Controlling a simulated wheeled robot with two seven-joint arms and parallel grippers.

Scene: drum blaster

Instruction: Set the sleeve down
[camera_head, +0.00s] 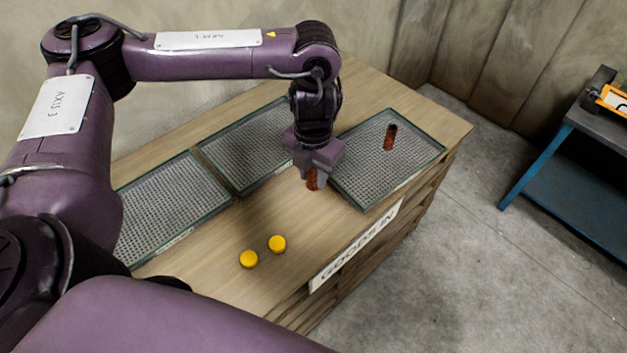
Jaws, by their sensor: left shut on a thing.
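My left gripper (314,172) points down over the wooden table, in front of the gap between the middle and right trays. It is shut on a rusty brown sleeve (312,181), whose lower part shows below the fingers; whether the sleeve touches the table top I cannot tell. Another rusty brown sleeve (390,137) stands upright on the right tray (375,185). My right gripper is not in view.
The wooden table (225,270) also bears a middle tray (225,160) and a left tray (165,205). Two yellow round pieces (249,259) (277,243) lie near the front edge, by the "GOODS IN" sign (355,247). A blue-legged bench (580,175) stands at right.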

